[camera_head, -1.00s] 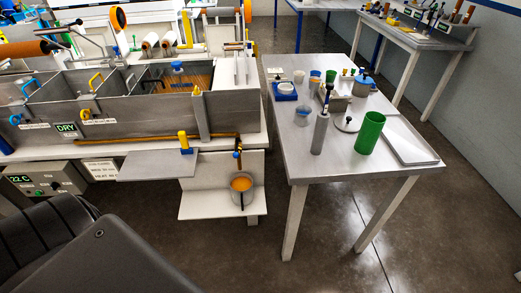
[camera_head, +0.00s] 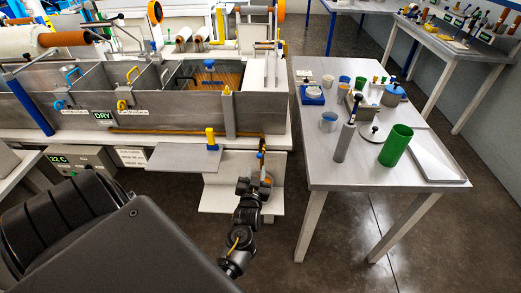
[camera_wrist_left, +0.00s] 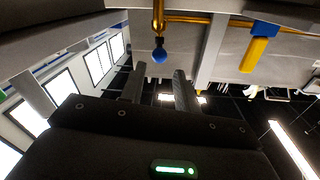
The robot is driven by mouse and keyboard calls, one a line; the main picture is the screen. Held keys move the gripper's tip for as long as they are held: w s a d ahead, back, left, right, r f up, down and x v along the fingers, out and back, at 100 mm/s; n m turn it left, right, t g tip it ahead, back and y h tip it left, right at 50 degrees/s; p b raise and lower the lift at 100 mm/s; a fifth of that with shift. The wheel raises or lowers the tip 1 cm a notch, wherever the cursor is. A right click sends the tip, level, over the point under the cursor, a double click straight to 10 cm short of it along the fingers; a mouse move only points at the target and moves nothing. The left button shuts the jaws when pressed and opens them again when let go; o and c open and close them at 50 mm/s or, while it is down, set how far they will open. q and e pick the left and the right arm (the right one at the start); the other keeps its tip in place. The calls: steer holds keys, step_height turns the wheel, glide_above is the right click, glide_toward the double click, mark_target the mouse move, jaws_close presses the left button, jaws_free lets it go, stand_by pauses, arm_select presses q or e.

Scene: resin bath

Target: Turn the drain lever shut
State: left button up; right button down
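A small lever with a blue ball knob (camera_wrist_left: 159,56) hangs from the brass drain pipe (camera_wrist_left: 205,19) in the left wrist view. In the head view the pipe (camera_head: 170,132) runs along the tank's foot, and the lever (camera_head: 261,151) shows small at its right end. My left gripper (camera_wrist_left: 159,82) is open and empty. Its two dark fingers stand apart, with the knob ahead of the gap between them, seemingly untouched. My right gripper is out of view.
A yellow handle on a blue base (camera_head: 211,139) stands left of the lever, by a grey shelf (camera_head: 180,159). The grey tank (camera_head: 170,119) is behind. A table (camera_head: 325,176) with cups and a green cylinder (camera_head: 396,145) stands to the right.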

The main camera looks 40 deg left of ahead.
mark_target(261, 149)
arm_select(q)
steer(key=b+x, duration=0.5)
steer(key=x, duration=0.5)
steer(key=shift+f, duration=0.15)
steer(key=shift+w+a+b, duration=0.2)
steer(key=shift+w+b, duration=0.15)
steer(key=shift+w, duration=0.05)
jaws_close()
